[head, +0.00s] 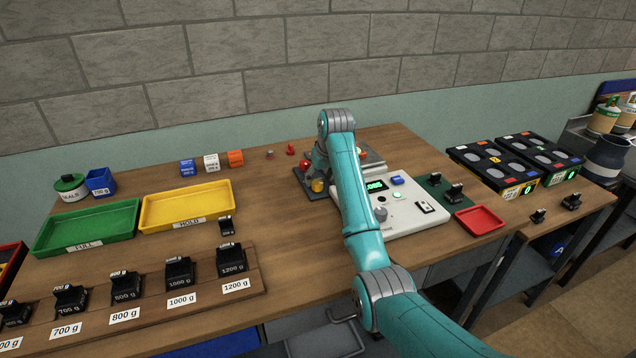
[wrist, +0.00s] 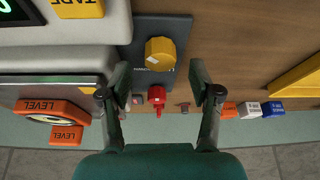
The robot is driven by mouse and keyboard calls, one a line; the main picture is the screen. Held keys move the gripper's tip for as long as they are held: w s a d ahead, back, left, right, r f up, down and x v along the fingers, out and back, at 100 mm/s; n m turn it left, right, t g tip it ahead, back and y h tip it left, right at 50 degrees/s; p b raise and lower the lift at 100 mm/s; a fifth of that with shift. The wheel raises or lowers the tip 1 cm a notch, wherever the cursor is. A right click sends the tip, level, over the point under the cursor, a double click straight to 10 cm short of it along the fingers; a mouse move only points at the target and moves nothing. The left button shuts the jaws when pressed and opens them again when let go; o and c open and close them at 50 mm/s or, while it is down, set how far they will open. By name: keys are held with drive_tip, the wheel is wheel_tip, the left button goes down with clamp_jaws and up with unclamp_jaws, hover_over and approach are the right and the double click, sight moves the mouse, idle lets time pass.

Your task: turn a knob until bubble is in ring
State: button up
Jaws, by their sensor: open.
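My gripper (wrist: 158,72) is open and points down over a dark plate. In the wrist view a yellow knob (wrist: 160,53) and a smaller red knob (wrist: 156,95) lie between its fingers in the picture; I cannot tell any contact. Both stand on the plate left of the scale in the head view, the yellow one (head: 318,186) nearer me and the red one (head: 305,164) behind it. Orange parts marked LEVEL (wrist: 67,135) flank a round level window (wrist: 45,118) in the wrist view. Its bubble and ring cannot be made out. My arm hides the gripper in the head view.
The white scale (head: 420,213) has a lit green display (head: 375,186). Green (head: 90,230) and yellow (head: 188,207) trays lie left, with a row of black weights (head: 178,271) in front. A red tray (head: 480,220) lies right. Small cubes (head: 211,163) stand behind the yellow tray.

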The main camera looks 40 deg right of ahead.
sight(318, 182)
drive_tip(key=shift+x, duration=1.55)
drive_tip(key=c, duration=1.1)
drive_tip(key=shift+c, duration=0.2)
drive_tip(key=shift+n, duration=0.3)
drive_tip(key=n+y, duration=0.1)
drive_tip(key=n, duration=0.2)
drive_tip(key=shift+d+n+y, duration=0.15)
drive_tip(key=shift+n+y, duration=0.15)
drive_tip(key=n+y, duration=0.1)
drive_tip(key=n, duration=0.1)
drive_tip(key=n+y, duration=0.1)
drive_tip(key=n, duration=0.2)
drive_tip(key=shift+n+g, duration=0.3)
drive_tip(key=shift+g, duration=0.1)
